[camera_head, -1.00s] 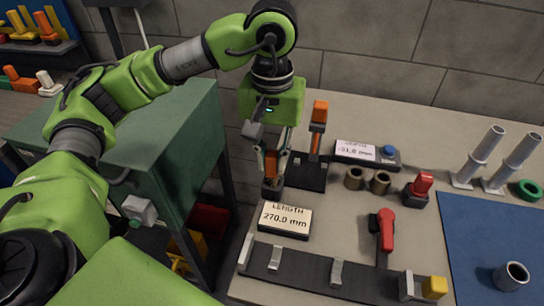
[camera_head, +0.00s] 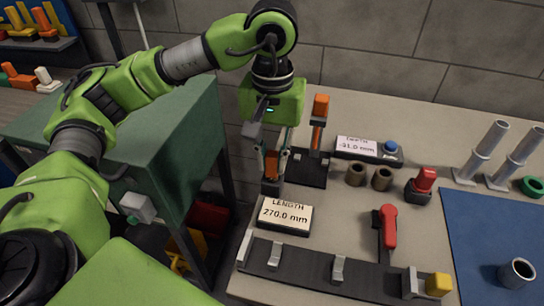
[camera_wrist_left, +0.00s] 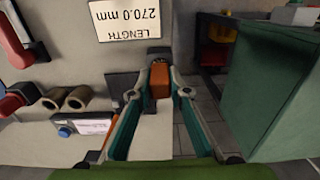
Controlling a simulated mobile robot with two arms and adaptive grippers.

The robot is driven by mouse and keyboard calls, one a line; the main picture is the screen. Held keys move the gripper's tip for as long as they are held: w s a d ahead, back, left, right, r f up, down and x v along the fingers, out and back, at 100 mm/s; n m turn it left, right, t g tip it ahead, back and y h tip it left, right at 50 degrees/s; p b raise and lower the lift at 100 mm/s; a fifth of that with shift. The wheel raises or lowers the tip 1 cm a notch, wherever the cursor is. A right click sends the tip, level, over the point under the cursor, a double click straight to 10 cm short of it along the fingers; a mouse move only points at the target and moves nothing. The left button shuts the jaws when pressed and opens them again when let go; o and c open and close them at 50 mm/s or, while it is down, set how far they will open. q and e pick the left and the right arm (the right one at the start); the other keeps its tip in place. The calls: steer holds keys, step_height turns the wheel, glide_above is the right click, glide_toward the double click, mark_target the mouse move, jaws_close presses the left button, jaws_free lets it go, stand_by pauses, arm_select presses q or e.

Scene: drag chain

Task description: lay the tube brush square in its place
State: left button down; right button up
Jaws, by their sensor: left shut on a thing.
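I cannot make out a tube brush for certain in either view. My left gripper (camera_head: 272,170) points down at the left edge of the bench, left of a black base plate (camera_head: 305,172). Its fingers are shut on an orange block (camera_head: 271,162) with a dark foot. In the left wrist view the orange block (camera_wrist_left: 160,80) stands between the fingertips, beside the length display (camera_wrist_left: 125,18). A long dark rail with several metal brackets (camera_head: 310,268) lies along the bench front, with a yellow block (camera_head: 438,284) at its right end. My right gripper is out of view.
An orange-topped upright (camera_head: 320,108) stands just right of my left gripper. The length display (camera_head: 285,215) sits close in front. Brown rings (camera_head: 356,173), a red lever (camera_head: 388,227) and a red-handled block (camera_head: 424,182) lie to the right. A blue mat (camera_head: 490,235) lies farther right.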

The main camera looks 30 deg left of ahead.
arm_select(q)
steer(key=c, duration=1.8)
jaws_free()
steer(key=shift+r, duration=4)
